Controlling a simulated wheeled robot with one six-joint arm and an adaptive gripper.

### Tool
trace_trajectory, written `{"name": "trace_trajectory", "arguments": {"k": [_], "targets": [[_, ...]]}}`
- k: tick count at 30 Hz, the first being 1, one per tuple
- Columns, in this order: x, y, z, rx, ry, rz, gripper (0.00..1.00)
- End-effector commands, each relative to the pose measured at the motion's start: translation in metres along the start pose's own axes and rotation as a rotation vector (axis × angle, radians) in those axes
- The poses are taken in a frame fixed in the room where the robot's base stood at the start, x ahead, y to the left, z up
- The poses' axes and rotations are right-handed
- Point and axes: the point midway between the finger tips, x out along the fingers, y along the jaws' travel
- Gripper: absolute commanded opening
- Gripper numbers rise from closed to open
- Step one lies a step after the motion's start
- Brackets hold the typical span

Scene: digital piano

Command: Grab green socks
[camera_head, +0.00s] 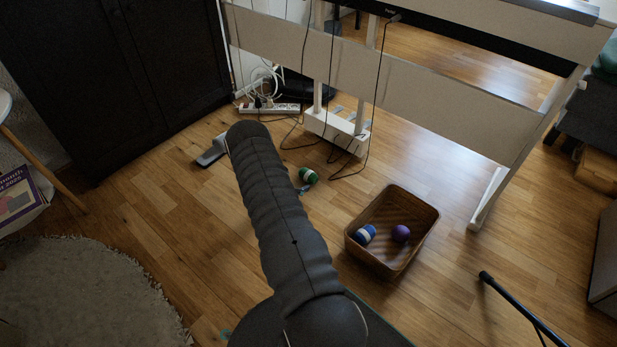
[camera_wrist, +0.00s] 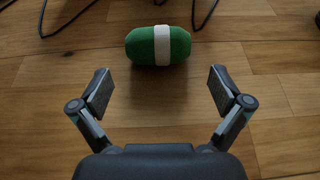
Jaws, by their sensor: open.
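The green socks (camera_wrist: 145,46) are a rolled bundle with a white band around the middle. They lie on the wooden floor, ahead of my gripper in the wrist view. In the head view the green bundle (camera_head: 308,175) lies just right of my dark arm, near the piano's pedal unit. My gripper (camera_wrist: 160,92) is open and empty, its two fingers spread wide with bare floor between them. The socks are beyond the fingertips, a little left of centre. In the head view my arm hides most of my gripper.
A brown basket (camera_head: 424,208) on the floor holds a blue-and-white roll (camera_head: 365,234) and a purple ball (camera_head: 400,233). Black cables (camera_head: 372,130) hang from the white piano stand (camera_head: 430,85) near the socks. A power strip (camera_head: 270,107) lies behind. Floor between socks and basket is clear.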

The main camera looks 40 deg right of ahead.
Motion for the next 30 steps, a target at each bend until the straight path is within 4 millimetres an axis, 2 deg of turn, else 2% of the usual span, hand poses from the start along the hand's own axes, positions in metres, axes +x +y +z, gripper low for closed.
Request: {"name": "trace_trajectory", "arguments": {"k": [5,15,24,25,30], "targets": [[0.010,0.000,0.000,0.001,0.000,-0.001,1.00],[0.052,0.002,0.004,0.000,0.001,-0.001,1.00],[0.057,0.003,0.005,0.000,0.001,0.000,1.00],[0.057,0.003,0.005,0.000,0.001,0.000,0.97],[0.057,0.003,0.005,0.000,0.001,0.000,0.56]]}}
